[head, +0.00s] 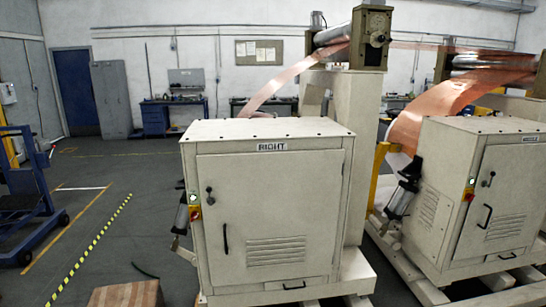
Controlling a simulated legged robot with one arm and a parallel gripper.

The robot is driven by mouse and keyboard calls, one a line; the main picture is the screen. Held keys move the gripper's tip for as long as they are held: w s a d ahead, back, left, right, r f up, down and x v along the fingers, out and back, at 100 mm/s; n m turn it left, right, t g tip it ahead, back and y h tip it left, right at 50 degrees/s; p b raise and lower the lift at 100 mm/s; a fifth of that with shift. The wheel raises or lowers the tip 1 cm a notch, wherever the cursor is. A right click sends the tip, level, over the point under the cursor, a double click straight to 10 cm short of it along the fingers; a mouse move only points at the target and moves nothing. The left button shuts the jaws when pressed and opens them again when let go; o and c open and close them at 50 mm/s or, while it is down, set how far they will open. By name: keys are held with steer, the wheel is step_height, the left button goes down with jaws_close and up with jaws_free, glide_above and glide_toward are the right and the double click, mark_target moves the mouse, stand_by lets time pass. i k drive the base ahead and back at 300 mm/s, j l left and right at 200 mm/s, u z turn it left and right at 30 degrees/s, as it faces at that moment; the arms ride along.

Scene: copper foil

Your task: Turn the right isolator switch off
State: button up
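The cream cabinet labelled RIGHT (320,190) stands in the middle of the head view, with its door facing me. My gripper is not in view.
A second cabinet, labelled MIDDLE (487,200), stands at right with copper foil (440,105) above it. A blue cart (30,195) is at far left. A brown wooden block (126,294) lies at bottom left. Open floor with a yellow-black strip (95,240) lies between.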

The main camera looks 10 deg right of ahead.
mark_target(196, 215)
steer(key=i+j, duration=0.15)
steer(key=i, duration=0.25)
steer(key=i+j, duration=0.15)
steer(key=i, duration=0.2)
steer(key=i+j, duration=0.2)
steer(key=i, duration=0.2)
steer(key=u, duration=0.05)
